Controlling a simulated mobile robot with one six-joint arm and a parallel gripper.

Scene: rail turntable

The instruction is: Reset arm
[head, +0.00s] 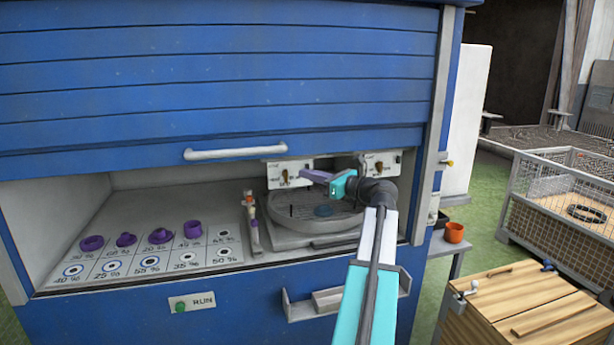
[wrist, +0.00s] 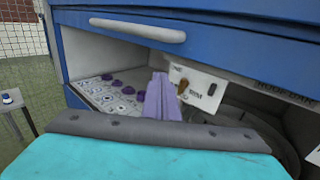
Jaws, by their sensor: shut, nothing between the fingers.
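My gripper (head: 308,175) is shut and empty, its purple fingers pointing left inside the opening of the blue cabinet (head: 220,70). It hangs above the round grey turntable (head: 285,222), in front of the white switch panel (head: 290,168). In the wrist view the closed fingers (wrist: 160,97) stand together in the middle, just left of the switch panel (wrist: 208,88). The turntable (wrist: 262,122) shows at the right there. My arm hides part of the turntable's right side.
Several purple rings (head: 92,243) sit on a marked board (head: 120,268) at the left. The raised shutter's white handle (head: 235,151) hangs above the opening. An orange cup (head: 454,232) stands on a side table to the right. A wooden box (head: 530,305) and a mesh crate (head: 560,200) stand further right.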

